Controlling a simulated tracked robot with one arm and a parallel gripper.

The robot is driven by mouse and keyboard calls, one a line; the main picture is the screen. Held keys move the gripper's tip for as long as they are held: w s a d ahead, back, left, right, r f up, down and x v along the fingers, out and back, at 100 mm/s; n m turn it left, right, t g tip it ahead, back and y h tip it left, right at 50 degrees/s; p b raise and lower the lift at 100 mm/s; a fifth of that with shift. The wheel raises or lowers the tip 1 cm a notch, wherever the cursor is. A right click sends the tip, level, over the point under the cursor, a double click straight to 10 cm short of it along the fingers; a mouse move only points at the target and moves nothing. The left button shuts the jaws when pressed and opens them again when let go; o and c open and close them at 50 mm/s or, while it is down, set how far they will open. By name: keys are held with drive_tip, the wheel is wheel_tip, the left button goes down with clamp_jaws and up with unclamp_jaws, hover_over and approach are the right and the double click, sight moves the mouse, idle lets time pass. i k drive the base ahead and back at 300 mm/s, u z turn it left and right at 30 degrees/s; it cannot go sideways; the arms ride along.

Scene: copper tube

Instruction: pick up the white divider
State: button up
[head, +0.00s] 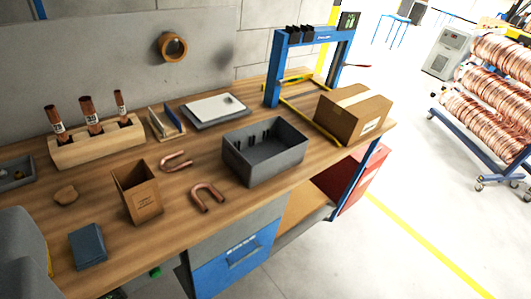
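A thin white panel, apparently the white divider (155,123), stands upright and slightly tilted in a small holder towards the back of the wooden workbench (185,218). A blue panel (173,118) stands beside it on the right. The divider is small in the head view, and its lower edge is hard to make out. No gripper fingers show in the head view.
A wooden block (100,150) with copper tubes is left of the divider; a grey clipboard tray (213,110) is right. U-shaped copper tubes (206,196), an open cardboard box (138,192) and a grey bin (272,168) are nearer. A blue frame (273,75) stands behind the bin.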

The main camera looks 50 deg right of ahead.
sight(156, 121)
drive_tip(key=u, duration=0.15)
drive_tip(key=k, duration=0.35)
drive_tip(key=z, duration=0.95)
drive_tip(key=i, duration=2.3)
drive_tip(key=u, duration=0.8)
